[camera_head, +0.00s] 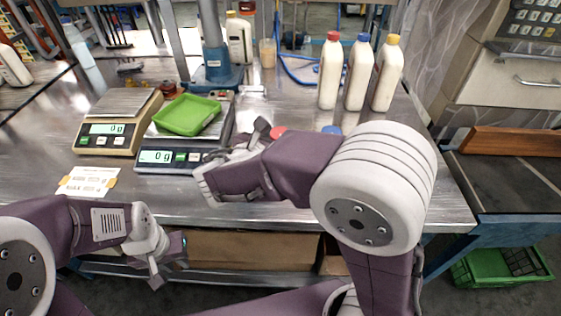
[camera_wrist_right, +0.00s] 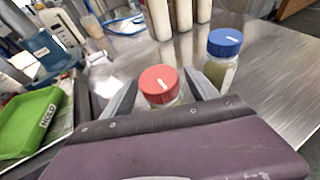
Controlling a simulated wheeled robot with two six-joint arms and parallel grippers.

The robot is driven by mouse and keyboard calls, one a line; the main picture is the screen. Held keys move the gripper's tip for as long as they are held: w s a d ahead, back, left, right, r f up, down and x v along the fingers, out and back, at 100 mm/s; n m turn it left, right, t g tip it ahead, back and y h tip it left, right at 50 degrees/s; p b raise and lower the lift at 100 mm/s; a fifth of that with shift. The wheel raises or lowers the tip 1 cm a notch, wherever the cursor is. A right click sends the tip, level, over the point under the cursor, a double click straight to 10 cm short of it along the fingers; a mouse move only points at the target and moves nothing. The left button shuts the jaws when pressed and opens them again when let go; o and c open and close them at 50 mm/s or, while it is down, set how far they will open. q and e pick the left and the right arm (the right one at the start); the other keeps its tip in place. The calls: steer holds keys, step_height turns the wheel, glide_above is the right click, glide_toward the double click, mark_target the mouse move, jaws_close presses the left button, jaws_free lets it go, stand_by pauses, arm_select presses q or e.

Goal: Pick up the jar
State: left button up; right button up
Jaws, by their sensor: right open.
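A red-lidded jar (camera_wrist_right: 160,84) stands between the spread fingers of my right gripper (camera_wrist_right: 163,92) in the right wrist view. Its lower body is hidden by the gripper. In the head view only its red lid (camera_head: 278,132) shows behind my right arm. A blue-lidded jar (camera_wrist_right: 222,60) with greenish contents stands to the right, outside the fingers; its lid (camera_head: 331,130) peeks over the arm in the head view. My right gripper (camera_head: 263,133) is open near the scale. My left gripper (camera_head: 168,262) is open and empty, in front of the table edge.
A green tray (camera_head: 187,115) sits on the front scale (camera_head: 167,157), left of my right gripper. Another scale (camera_head: 100,142) stands further left. Three white bottles (camera_head: 358,77) stand behind the jars. A paper card (camera_head: 88,181) lies at front left. The table's right side is clear.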

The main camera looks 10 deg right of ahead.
steer(key=shift+c, duration=0.9)
jaws_close()
steer(key=shift+r, duration=0.15)
steer(key=shift+r+p, duration=0.3)
steer(key=shift+r, duration=0.05)
steer(key=r, duration=0.1)
steer(key=r+p, duration=0.2)
steer(key=r, duration=0.1)
steer(key=shift+s+d, duration=0.2)
steer(key=shift+d, duration=0.05)
steer(key=s+d+r+p, duration=0.2)
steer(key=s+d+r, duration=0.4)
steer(key=s+d, duration=0.1)
steer(key=shift+s+d+p, duration=0.2)
steer(key=shift+s+p, duration=0.2)
steer(key=shift+s, duration=0.25)
